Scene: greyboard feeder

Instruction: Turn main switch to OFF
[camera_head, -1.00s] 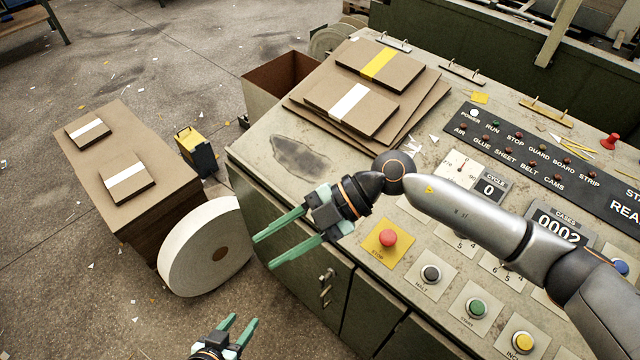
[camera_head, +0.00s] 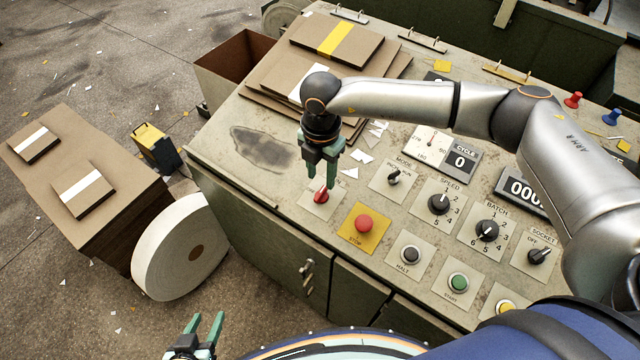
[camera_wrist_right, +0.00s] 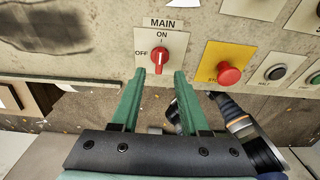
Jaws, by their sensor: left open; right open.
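The main switch (camera_wrist_right: 158,66) is a red rotary knob on a pale plate marked MAIN, with ON above and OFF to its left. Its white mark points up, toward ON. It also shows in the head view (camera_head: 321,196), partly under my right gripper (camera_head: 321,180). That gripper is open and points down at the switch. In the right wrist view the knob appears between the tips of the two green fingers (camera_wrist_right: 159,76), with a gap on each side. I cannot tell whether the tips reach down beside it. My left gripper (camera_head: 206,322) is open and empty, low in the head view.
The yellow plate with the red STOP button (camera_head: 365,223) is right beside the switch. The mode knob (camera_head: 394,177) and other dials lie further right. Stacked boards (camera_head: 335,40) lie behind. A stained, clear patch of panel (camera_head: 262,147) is to the left.

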